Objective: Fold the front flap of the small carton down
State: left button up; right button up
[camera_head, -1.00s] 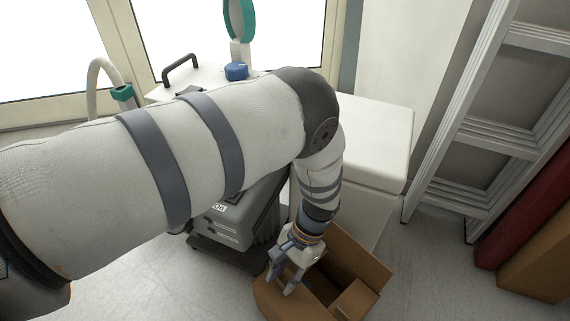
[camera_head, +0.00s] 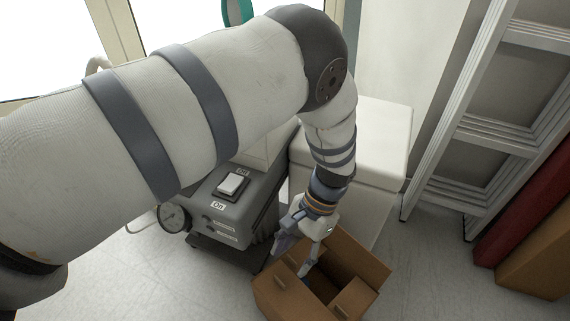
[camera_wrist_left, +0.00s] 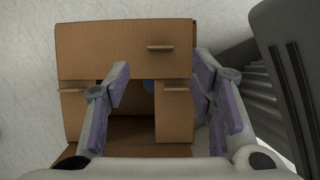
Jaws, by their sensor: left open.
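The small brown carton (camera_head: 357,257) stands on the floor at the bottom of the head view, its top partly open onto a dark inside. Several flaps with small tabs show. In the left wrist view, the carton (camera_wrist_left: 120,40) has a broad panel across the top of the picture and narrower flaps at both sides of the dark opening. Which one is the front flap I cannot tell for sure. My left gripper (camera_head: 291,260) is open and empty over the carton's left part; its fingers (camera_wrist_left: 158,95) spread across the opening in the wrist view. Contact is unclear. My right gripper is out of view.
A grey compressor (camera_head: 228,225) with a gauge and switch stands left of the carton. A white cabinet (camera_head: 375,150) is behind it. A ladder (camera_head: 500,130) leans at the right, with red and brown boxes (camera_head: 540,250) beside it. Floor (camera_head: 430,270) right of the carton is clear.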

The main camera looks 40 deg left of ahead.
pick_arm(q)
jog(key=v, duration=0.4)
jog(key=shift+w+r, duration=0.15)
jog(key=shift+r, duration=0.2)
